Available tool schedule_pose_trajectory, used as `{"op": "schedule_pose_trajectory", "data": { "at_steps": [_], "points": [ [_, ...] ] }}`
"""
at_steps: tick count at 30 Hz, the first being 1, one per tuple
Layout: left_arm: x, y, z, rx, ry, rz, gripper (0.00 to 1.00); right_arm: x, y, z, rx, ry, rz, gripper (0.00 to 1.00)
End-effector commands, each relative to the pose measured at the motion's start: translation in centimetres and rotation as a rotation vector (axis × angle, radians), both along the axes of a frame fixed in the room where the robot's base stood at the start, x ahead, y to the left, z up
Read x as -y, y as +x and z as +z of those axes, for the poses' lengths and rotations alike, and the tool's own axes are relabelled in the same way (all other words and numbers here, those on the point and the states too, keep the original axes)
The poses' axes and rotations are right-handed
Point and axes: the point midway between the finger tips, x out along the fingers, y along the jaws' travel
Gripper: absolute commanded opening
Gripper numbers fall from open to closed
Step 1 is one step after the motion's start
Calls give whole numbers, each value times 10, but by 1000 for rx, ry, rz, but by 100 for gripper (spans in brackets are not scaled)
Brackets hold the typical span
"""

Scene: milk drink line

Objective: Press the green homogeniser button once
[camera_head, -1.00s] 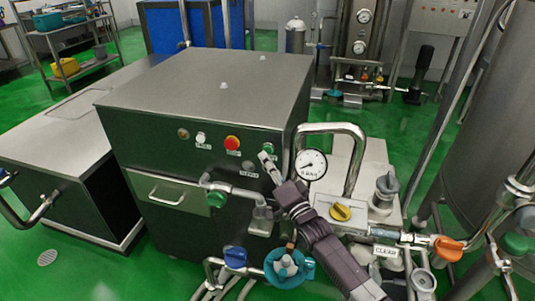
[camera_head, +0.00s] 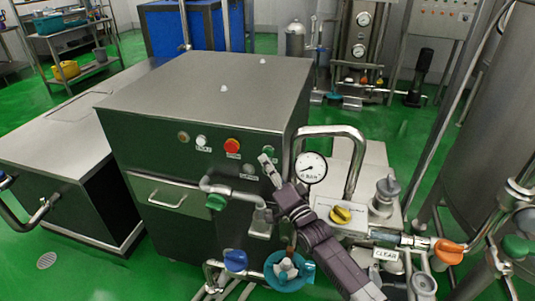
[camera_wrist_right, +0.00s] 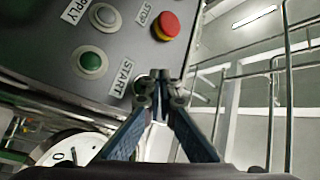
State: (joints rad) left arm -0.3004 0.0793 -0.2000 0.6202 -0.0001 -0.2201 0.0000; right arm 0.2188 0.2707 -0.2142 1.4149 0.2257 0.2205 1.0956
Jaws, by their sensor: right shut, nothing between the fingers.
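The green homogeniser button (camera_head: 268,149) is at the right end of the upper row on the dark front panel of the steel homogeniser cabinet (camera_head: 190,85). In the head view it shows just above my right gripper (camera_head: 265,160), which partly covers that area. My right gripper is shut and empty, its fingertips at the panel by the START label. In the right wrist view the shut fingertips (camera_wrist_right: 160,82) are beside the START label (camera_wrist_right: 120,78) and hide most of what is behind them. I cannot tell whether they touch the button. My left gripper is not in view.
The red STOP button (camera_head: 232,146) is left of the green one. A pressure gauge (camera_head: 311,168) and bent steel pipe (camera_head: 357,160) stand close right of my gripper.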

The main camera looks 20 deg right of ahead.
Motion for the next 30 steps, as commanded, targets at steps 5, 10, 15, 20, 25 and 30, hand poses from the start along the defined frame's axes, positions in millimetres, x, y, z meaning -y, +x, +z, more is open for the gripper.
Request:
{"op": "schedule_pose_trajectory", "data": {
  "at_steps": [5, 10, 15, 20, 25, 30],
  "points": [
    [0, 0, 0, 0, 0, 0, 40, 0, 0, 0, 0, 0, 0, 0],
    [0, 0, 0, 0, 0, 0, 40, 0, 0, 0, 0, 0, 0, 0],
    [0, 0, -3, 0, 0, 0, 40, 3, 3, 0, 0, -1, 0, 0],
    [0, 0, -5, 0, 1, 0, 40, 5, 7, 0, 0, -1, 0, 0],
    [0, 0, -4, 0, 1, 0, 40, 5, 7, 0, 0, 0, 0, 0],
    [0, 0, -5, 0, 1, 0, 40, 5, 7, 0, 0, 0, 0, 0]
  ]
}}
